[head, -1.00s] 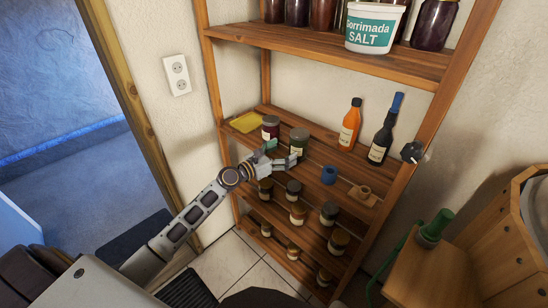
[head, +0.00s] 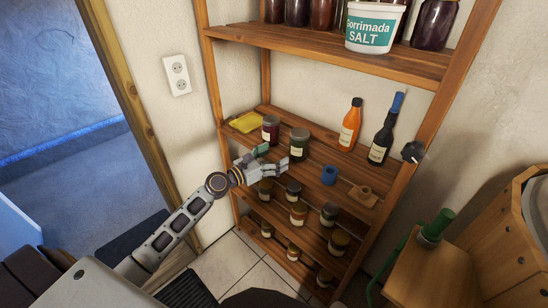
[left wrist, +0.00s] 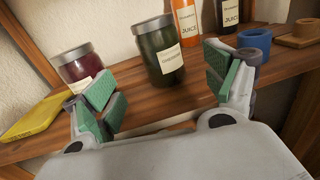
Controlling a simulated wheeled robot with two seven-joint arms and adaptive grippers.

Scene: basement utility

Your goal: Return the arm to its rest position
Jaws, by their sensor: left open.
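My left gripper (head: 272,162) is in front of the middle shelf, with its fingers toward the jars. In the left wrist view the left gripper (left wrist: 165,95) is open, its green pads wide apart with nothing between them. A green jar (head: 299,144) stands on the shelf beyond the fingers; it also shows in the left wrist view (left wrist: 163,55). A dark red jar (head: 270,129) stands to its left, also in the left wrist view (left wrist: 80,68). My right gripper is not in view.
The wooden shelf unit (head: 340,57) holds an orange bottle (head: 350,125), a dark bottle (head: 383,135), a blue ring (head: 329,175) and a yellow item (head: 246,122). Several jars stand on lower shelves. A doorway opens at left.

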